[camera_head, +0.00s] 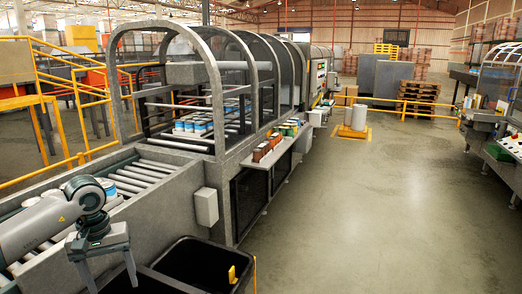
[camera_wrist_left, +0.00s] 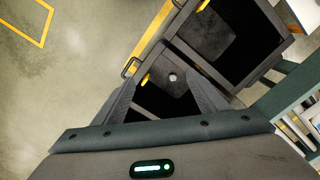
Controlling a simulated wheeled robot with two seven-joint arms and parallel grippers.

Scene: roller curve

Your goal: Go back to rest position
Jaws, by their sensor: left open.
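My left gripper (camera_head: 108,278) hangs at the lower left of the head view, fingers pointing down, beside the roller conveyor. It is open with nothing between its fingers. In the left wrist view its two fingers (camera_wrist_left: 162,82) are spread over a black bin. My right gripper is in neither view.
Cans (camera_head: 193,126) sit inside the arched guard. The floor (camera_head: 370,220) at right is clear.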

